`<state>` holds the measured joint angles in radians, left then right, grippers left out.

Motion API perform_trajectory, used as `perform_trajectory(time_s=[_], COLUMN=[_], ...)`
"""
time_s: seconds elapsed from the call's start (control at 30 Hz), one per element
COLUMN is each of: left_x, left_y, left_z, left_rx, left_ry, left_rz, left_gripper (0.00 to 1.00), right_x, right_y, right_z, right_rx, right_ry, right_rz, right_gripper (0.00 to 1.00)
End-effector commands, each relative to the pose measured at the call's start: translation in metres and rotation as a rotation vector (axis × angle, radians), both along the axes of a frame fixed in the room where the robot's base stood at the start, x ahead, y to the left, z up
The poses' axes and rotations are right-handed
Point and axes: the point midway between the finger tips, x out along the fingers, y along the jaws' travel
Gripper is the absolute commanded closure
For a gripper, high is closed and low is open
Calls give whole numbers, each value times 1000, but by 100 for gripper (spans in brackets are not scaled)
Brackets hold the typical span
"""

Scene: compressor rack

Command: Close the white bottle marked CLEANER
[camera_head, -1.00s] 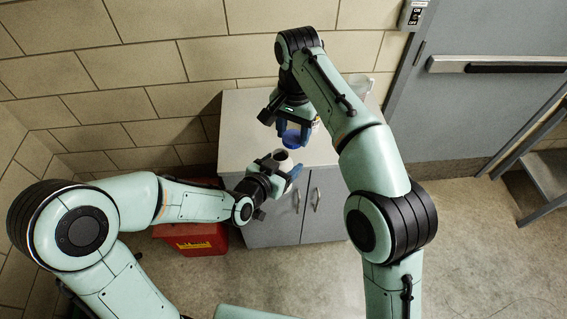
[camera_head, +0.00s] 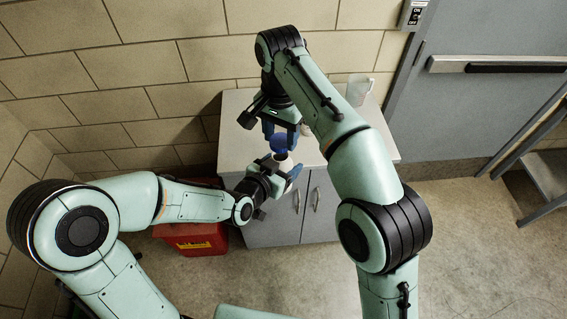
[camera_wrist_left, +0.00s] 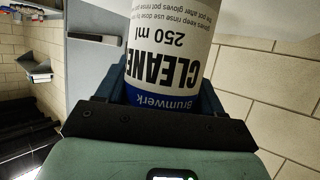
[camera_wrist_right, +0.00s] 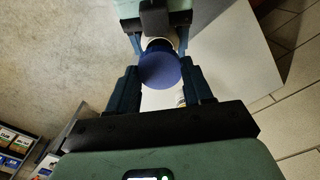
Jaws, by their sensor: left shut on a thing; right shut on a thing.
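The white bottle marked CLEANER (camera_wrist_left: 170,50) is between the fingers of my left gripper (camera_head: 286,169), which is shut on it. Its label shows upside down in the left wrist view. In the head view only a little of the bottle (camera_head: 283,165) shows. My right gripper (camera_head: 281,132) is shut on a round blue cap (camera_head: 281,142), just above the bottle's top. The blue cap (camera_wrist_right: 160,70) also shows in the right wrist view, in line with the bottle's mouth, which it mostly hides. I cannot tell whether cap and bottle touch.
Both grippers are over a cabinet with a pale top (camera_head: 240,115). A clear pitcher (camera_head: 358,88) stands at its back right. A red bin (camera_head: 195,238) is on the floor left of the cabinet. A brick wall is behind.

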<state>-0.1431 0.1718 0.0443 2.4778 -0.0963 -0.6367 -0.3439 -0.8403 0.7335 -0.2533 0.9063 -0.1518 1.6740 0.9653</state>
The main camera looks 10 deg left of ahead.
Motion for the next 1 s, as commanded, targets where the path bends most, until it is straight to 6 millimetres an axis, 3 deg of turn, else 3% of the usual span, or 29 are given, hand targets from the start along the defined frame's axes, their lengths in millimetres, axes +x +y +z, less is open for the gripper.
perform_trajectory(time_s=[0.23, 1.0], left_x=[0, 0], left_y=[0, 0], left_z=[0, 0], left_rx=[0, 0], left_ry=[-1, -1], left_rz=[0, 0], left_gripper=[88, 88], right_x=[0, -1], right_y=[0, 1], right_z=[-16, -17], right_rx=[-1, -1], right_ry=[0, -2], right_rz=[0, 0], right_gripper=[77, 77])
